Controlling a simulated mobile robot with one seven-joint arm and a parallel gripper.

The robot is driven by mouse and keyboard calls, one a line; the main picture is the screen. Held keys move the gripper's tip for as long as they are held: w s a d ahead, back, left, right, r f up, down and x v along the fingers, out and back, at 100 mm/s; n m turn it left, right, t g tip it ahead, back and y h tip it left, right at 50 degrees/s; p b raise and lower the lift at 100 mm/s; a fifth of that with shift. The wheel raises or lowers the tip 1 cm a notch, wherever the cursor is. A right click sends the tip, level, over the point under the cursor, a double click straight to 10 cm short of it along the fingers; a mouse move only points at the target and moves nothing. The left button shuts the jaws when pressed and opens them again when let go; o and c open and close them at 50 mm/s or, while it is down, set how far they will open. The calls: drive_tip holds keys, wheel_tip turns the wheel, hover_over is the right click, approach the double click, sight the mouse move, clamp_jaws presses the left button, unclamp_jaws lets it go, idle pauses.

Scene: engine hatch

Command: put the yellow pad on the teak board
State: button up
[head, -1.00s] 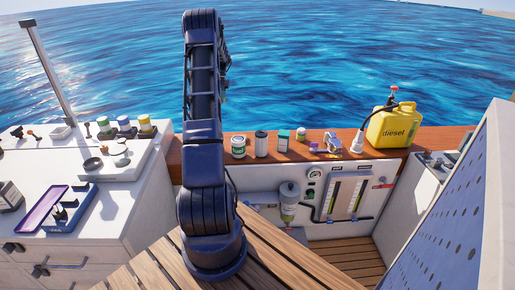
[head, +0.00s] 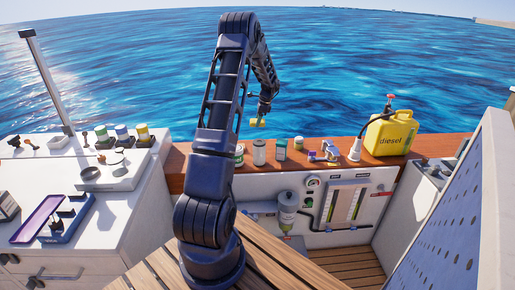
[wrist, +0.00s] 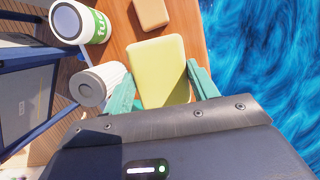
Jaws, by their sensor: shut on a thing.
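The yellow pad (wrist: 160,70) is between the teal fingers of my gripper (wrist: 163,88) in the wrist view, and the fingers are shut on it. In the head view, my gripper (head: 262,112) hangs beyond my arm with the yellow pad (head: 257,123) under it, seen against the water. The teak board (head: 435,146) runs along the boat's edge. In the wrist view, the teak board (wrist: 119,36) lies behind the pad. I cannot tell the pad's exact height over it.
A tan block (wrist: 151,13) lies near the pad. Open water lies beyond.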

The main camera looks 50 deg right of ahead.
wheel_tip(320, 180, down, 16)
drive_tip(key=shift+r, duration=0.1)
idle(0.5)
drive_tip(key=o, duration=1)
drive_tip(key=shift+c, duration=0.2)
drive_tip(key=v, duration=1.2)
